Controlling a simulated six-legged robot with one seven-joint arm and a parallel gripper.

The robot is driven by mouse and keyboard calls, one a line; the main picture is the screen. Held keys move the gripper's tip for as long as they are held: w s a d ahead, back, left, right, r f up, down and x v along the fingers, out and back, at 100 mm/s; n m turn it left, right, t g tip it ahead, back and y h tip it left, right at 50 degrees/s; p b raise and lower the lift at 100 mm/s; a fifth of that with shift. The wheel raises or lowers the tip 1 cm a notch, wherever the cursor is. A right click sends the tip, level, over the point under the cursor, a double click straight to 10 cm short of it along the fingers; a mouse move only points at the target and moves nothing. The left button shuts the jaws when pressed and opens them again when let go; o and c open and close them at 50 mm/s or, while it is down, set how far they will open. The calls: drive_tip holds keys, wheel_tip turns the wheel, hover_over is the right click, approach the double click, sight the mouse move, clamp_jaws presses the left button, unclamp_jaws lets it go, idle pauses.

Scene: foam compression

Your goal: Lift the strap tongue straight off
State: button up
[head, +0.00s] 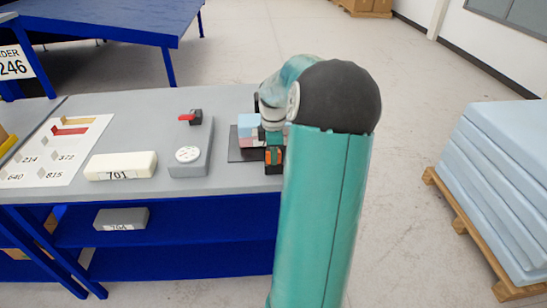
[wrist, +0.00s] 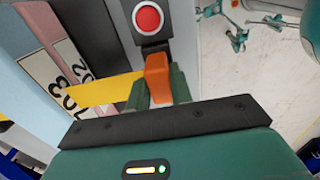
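The orange strap tongue (wrist: 158,78) sits between my two green fingers in the wrist view, with a yellow strap (wrist: 100,91) running left from it. My gripper (wrist: 158,92) appears shut on the tongue, a finger against each side. The tongue's far end meets a dark buckle block (wrist: 150,45) with a round red button (wrist: 147,18); whether it is still seated there I cannot tell. In the head view, orange parts (head: 274,155) show at the dark block by the table's edge. Foam layers (head: 248,130) lie beside it, partly hidden by my arm.
On the grey table (head: 225,105) stand a white block marked 701 (head: 122,166), a grey box with a round top piece (head: 190,160) and a small red-handled item (head: 191,117). A pallet of light blue foam sheets (head: 500,180) stands at the right. Floor between is clear.

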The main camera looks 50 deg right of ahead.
clamp_jaws()
